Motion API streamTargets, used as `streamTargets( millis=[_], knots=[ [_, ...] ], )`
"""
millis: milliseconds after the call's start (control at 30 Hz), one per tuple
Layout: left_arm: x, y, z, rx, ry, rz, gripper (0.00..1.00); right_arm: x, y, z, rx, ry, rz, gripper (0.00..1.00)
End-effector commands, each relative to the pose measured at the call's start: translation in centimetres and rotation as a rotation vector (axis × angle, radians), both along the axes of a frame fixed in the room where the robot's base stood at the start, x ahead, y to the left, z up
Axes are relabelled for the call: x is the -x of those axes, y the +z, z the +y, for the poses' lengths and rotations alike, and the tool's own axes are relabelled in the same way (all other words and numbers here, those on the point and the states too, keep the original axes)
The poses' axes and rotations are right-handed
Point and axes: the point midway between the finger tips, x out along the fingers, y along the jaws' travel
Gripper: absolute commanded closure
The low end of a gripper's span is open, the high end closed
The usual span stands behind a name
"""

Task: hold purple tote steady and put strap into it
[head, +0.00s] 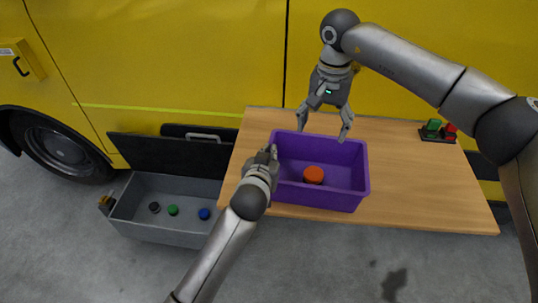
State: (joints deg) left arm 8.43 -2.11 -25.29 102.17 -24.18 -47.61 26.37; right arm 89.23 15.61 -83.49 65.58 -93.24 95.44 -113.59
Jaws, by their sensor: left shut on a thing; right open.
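The purple tote (318,196) stands on the wooden table, open at the top. An orange round thing (313,175) lies inside it on the floor; I cannot tell whether it is the rolled strap. My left gripper (270,158) is shut on the tote's left wall, near the rim. My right gripper (323,128) is open, fingers pointing down, above the tote's far edge. I see nothing between its fingers.
A grey open case (165,225) with small round black, green and blue things sits left of the table (430,190). A small dark block with green and red parts (438,130) is at the table's far right. A yellow vehicle (180,60) stands behind.

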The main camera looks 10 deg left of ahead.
Motion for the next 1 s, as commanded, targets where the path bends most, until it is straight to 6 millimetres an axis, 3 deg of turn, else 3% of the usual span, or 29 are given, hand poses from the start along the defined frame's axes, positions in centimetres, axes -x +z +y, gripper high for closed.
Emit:
streamTargets(
  millis=[33, 233, 667, 1000],
  knots=[
    [0.0, -0.1, 0.0, -0.007, -0.001, 0.001, 0.93, 0.0, 0.0, 0.0, 0.0, 0.0, 0.0, 0.25],
    [0.0, -0.1, 0.0, -0.004, -0.001, 0.001, 0.69, 0.0, 0.0, 0.0, 0.0, 0.0, 0.0, 0.25],
    [0.7, 0.3, 0.0, 0.0, 0.0, 0.0, 0.69, 0.0, 0.0, 0.0, 0.0, 0.0, 0.0, 0.25],
    [5.9, 2.4, 0.6, 0.0, -0.001, 0.001, 0.69, 0.0, 0.0, 0.0, 0.0, 0.0, 0.0, 0.25]
  ],
)
